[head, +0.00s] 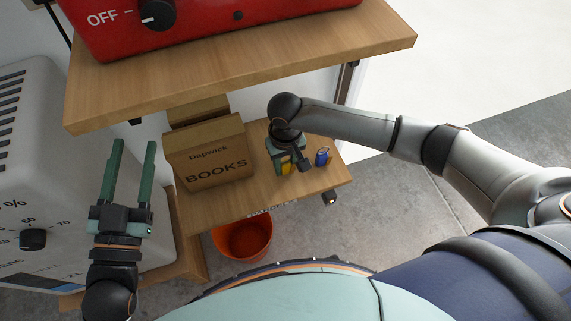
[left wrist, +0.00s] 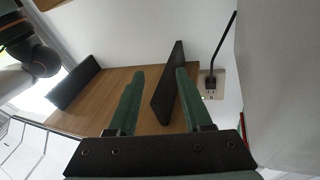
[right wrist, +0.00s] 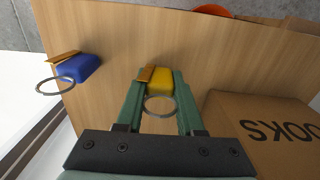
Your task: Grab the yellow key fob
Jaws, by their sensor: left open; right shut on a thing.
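The yellow key fob (right wrist: 160,81) lies between the fingers of my right gripper (right wrist: 155,82) in the right wrist view, its metal ring (right wrist: 160,106) towards the palm. The right gripper is shut on it, at the wooden shelf surface. A blue key fob (right wrist: 78,68) with a ring lies apart on the same shelf; in the head view the blue fob (head: 321,157) is to the right. My left gripper (head: 134,147) is open and empty, left of the shelf.
A cardboard box marked BOOKS (head: 208,175) stands left of the right gripper. An upper shelf (head: 250,58) with a red machine overhangs the lower shelf (head: 235,203). An orange bucket (head: 242,238) is below. A large white appliance (head: 70,170) is at left.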

